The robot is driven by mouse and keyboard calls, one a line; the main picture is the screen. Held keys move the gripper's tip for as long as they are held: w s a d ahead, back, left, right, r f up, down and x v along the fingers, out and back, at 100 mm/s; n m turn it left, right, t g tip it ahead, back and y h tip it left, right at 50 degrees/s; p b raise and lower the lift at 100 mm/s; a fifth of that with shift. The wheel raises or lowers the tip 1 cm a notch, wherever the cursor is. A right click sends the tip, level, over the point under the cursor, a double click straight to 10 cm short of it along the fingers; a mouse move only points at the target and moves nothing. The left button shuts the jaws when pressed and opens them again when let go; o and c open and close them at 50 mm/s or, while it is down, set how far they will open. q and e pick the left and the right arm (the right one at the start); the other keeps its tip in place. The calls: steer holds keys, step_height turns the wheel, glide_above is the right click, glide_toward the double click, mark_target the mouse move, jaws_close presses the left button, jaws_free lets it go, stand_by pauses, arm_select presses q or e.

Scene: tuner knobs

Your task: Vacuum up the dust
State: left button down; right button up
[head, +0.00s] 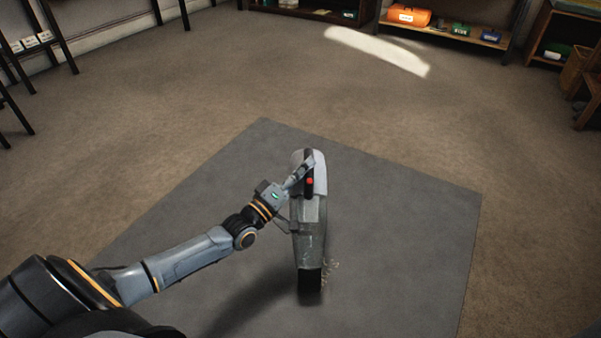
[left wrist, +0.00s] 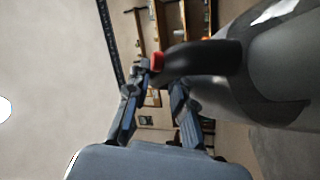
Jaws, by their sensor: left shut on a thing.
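A handheld vacuum (head: 310,215) with a grey body, black handle, red button and dark nozzle is over the grey mat (head: 400,220). Its nozzle end points toward the bottom of the head view. My left gripper (head: 302,172) is shut on the vacuum's black handle, near the red button. In the left wrist view, the fingers of my left gripper (left wrist: 160,85) are at the vacuum's handle (left wrist: 205,57), beside the red button. Pale dust specks (head: 330,268) show on the mat just right of the nozzle. The nozzle and my arm hide any dust beneath them. My right gripper is out of view.
The mat around the vacuum is otherwise clear, with brown carpet beyond it. Low shelves (head: 450,38) with an orange case (head: 409,16) and small boxes stand at the back. Dark table legs (head: 55,38) are at the upper left. A bright light patch (head: 378,50) lies on the carpet.

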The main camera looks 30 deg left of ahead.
mark_target(321, 154)
arm_select(q)
steer(key=shift+w+r+b, duration=0.2)
steer(key=shift+w+b, duration=0.6)
steer(key=shift+w, duration=0.85)
steer(key=shift+w+r, duration=0.1)
steer(key=shift+w, duration=0.25)
steer(key=shift+w, duration=0.1)
steer(key=shift+w+b, duration=0.5)
steer(key=shift+b, duration=0.1)
steer(key=shift+w+b, duration=1.35)
steer(key=shift+w, duration=0.8)
steer(key=shift+r, duration=0.15)
